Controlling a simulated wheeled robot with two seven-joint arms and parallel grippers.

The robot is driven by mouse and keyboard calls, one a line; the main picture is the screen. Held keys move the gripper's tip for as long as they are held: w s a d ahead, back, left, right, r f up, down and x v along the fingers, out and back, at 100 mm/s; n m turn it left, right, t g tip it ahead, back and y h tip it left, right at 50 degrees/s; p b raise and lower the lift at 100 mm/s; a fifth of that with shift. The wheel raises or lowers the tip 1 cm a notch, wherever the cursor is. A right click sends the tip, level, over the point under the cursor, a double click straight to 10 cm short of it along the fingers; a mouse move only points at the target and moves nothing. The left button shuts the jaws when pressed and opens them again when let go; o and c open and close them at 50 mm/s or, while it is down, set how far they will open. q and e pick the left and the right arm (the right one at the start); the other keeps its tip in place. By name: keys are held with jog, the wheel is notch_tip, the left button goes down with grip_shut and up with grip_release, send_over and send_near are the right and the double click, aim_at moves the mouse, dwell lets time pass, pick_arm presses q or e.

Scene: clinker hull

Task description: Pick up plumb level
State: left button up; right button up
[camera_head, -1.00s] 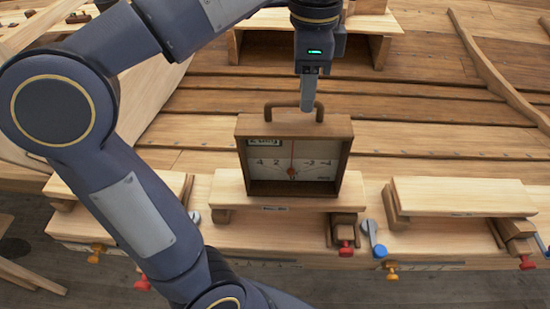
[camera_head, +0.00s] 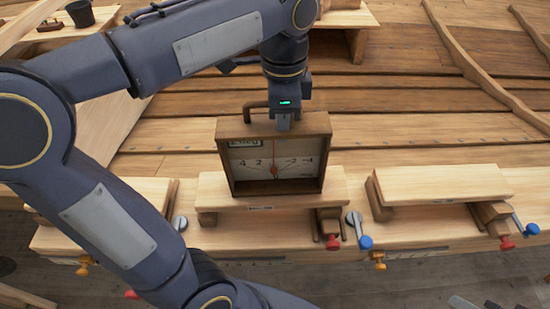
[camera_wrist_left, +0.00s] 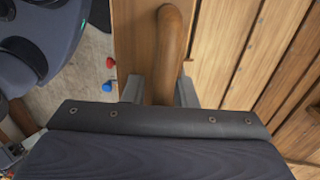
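The plumb level (camera_head: 275,165) is a square wooden case with an open front, a pale dial, a red needle and a brown handle on top. It stands upright on a raised plank. My left gripper (camera_head: 284,122) is right above it, pointing down at the handle and hiding much of it. In the left wrist view, the handle (camera_wrist_left: 172,45) runs between the two fingers of my left gripper (camera_wrist_left: 159,92). The fingers are apart, one on each side, and do not look closed on it. A grey piece at the bottom right edge of the head view may be my right gripper (camera_head: 468,303).
The plank (camera_head: 212,191) under the level rests on a bench with red, blue and yellow clamp handles. Another raised plank (camera_head: 445,184) lies to the right. A dark pot (camera_head: 80,13) stands at the back left. Hull planking behind the level is mostly clear.

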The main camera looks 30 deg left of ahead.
pick_arm(q)
grip_shut()
dwell(1.1)
